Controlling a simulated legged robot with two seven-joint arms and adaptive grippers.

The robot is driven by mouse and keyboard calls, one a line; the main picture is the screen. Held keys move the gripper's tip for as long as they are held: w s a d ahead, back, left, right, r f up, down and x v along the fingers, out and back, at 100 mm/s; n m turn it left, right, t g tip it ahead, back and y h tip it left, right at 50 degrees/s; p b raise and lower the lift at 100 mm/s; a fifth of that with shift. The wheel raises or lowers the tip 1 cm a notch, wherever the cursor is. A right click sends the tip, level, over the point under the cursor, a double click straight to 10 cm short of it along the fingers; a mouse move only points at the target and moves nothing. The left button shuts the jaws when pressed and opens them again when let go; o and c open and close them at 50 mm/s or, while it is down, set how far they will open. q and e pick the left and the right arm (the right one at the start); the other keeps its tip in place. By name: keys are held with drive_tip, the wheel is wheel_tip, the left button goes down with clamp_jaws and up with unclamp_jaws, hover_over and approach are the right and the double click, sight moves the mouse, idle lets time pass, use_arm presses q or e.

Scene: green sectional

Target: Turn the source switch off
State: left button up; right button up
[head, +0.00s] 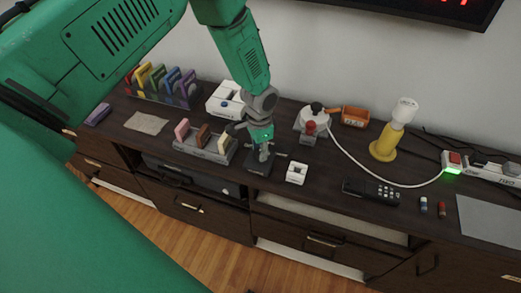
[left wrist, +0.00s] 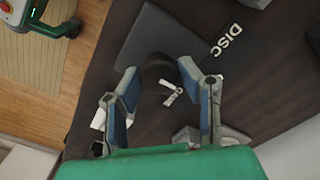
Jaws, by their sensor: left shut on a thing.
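A red switch (head: 455,158) sits on the left end of a white power strip (head: 482,167) at the far right of the head view, with a green glow at its front. No label naming it the source switch is readable. My left gripper (head: 263,152) is far to its left, low over a dark square pad (head: 259,168). In the left wrist view my left gripper (left wrist: 160,77) is shut on a dark round disc (left wrist: 158,70), beside the pad (left wrist: 168,42) and a "DISC" label (left wrist: 226,39). My right gripper is not in view.
A rack of coloured pieces (head: 165,87), a grey tray (head: 205,147), a white block (head: 297,172), a yellow lamp-like thing (head: 385,145) and a black remote (head: 371,191) stand on the dark cabinet. A white cable (head: 375,178) runs to the power strip.

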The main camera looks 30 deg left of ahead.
use_arm(q)
drive_tip(key=o, duration=1.1)
drive_tip(key=shift+a, duration=0.1)
drive_tip(key=shift+o, duration=0.2)
drive_tip(key=shift+r, duration=0.2)
wheel_tip(320, 180, up, 11)
drive_tip(key=shift+r, duration=0.2)
